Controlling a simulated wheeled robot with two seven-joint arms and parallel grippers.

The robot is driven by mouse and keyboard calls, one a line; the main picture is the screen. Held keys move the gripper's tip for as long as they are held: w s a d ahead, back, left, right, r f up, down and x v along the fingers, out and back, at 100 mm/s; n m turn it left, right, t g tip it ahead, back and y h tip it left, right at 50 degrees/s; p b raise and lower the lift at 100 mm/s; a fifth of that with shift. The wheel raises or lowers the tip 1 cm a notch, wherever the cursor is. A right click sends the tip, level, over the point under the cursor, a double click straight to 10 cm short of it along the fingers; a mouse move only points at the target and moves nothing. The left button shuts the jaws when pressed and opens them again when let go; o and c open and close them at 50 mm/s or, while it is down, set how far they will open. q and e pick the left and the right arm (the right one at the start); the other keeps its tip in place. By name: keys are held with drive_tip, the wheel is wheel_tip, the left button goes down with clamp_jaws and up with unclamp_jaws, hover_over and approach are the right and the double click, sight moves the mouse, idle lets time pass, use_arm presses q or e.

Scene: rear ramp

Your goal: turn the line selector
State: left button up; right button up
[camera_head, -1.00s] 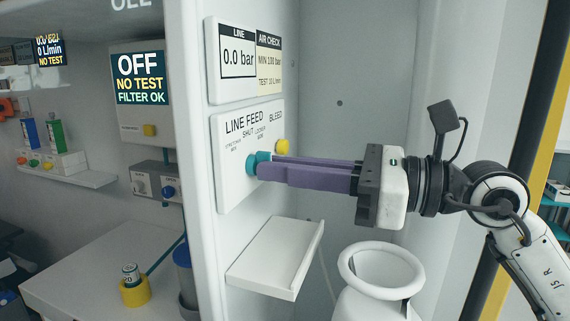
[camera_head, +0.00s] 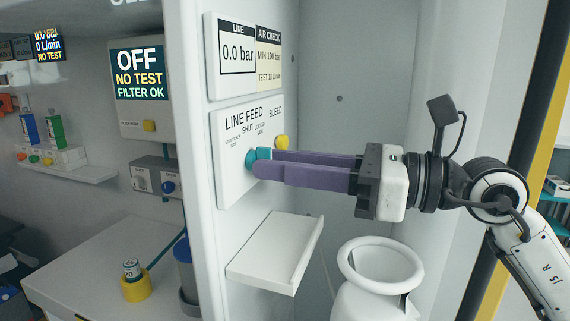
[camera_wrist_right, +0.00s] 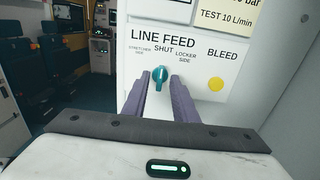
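The line selector is a teal knob (camera_wrist_right: 160,76) on the white LINE FEED panel (camera_head: 230,178). In the right wrist view its grip stands about upright, below the word SHUT. The label reads STRETCHER SIDE to the left and LOCKER SIDE to the right. My right gripper (camera_head: 254,162) reaches in from the right, its two long purple fingers on either side of the knob. In the right wrist view (camera_wrist_right: 159,82) the fingers look apart, with the knob between their tips; I cannot make out firm contact. The fingers hide part of the knob in the head view. My left gripper is not in view.
A yellow BLEED button (camera_head: 282,142) sits close to the fingers. Above is a gauge panel (camera_head: 216,90) reading 0.0 bar. A white shelf (camera_head: 272,255) juts out below, beside a white ring-topped vessel (camera_head: 352,272). A wall edge (camera_head: 190,110) stands left of the panel.

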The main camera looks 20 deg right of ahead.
drive_tip(key=shift+d, duration=0.1)
